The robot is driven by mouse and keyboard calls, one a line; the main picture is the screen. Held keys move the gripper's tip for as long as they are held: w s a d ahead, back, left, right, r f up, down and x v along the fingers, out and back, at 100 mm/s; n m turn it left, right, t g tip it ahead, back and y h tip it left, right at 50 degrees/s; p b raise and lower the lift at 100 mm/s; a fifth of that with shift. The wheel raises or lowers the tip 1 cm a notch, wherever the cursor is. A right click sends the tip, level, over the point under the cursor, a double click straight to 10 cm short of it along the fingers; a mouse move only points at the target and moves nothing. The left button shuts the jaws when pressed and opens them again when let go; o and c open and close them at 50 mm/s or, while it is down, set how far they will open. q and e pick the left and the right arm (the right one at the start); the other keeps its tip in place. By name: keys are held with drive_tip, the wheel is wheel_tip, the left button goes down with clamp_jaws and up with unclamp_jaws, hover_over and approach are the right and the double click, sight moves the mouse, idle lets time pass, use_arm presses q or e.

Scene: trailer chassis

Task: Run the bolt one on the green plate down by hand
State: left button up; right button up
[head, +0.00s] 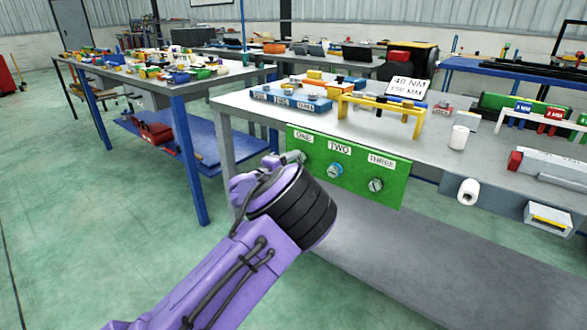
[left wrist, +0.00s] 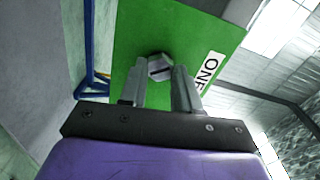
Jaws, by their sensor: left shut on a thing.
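The green plate (head: 350,185) hangs upright on the front edge of the workbench, with labels ONE, TWO and THREE. My left gripper (head: 295,157) is at the plate's left end, under the label ONE, and hides bolt one in the head view. In the left wrist view the hex head of bolt one (left wrist: 160,66) shows between the fingertips of my left gripper (left wrist: 160,75), which is shut on it. My right gripper is out of view.
On the bench (head: 240,101) stand a blue block (head: 290,98), a yellow stand (head: 382,105), a sign (head: 408,87) reading 40 NM and a white roll (head: 458,138). A second table (head: 160,85) stands to the left. The floor before the plate is clear.

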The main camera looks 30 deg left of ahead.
use_arm(q)
drive_tip(key=shift+f+m+b, duration=0.35)
drive_tip(key=shift+f+m, duration=0.05)
drive_tip(key=shift+m, duration=0.1)
drive_tip(key=o, duration=1.1)
drive_tip(key=shift+s+d+r, duration=0.1)
drive_tip(key=shift+r, duration=0.05)
drive_tip(key=shift+c, duration=0.2)
drive_tip(key=shift+r, duration=0.1)
drive_tip(key=s, duration=1)
drive_tip(key=shift+s+a, duration=0.25)
drive_tip(key=shift+a, duration=0.2)
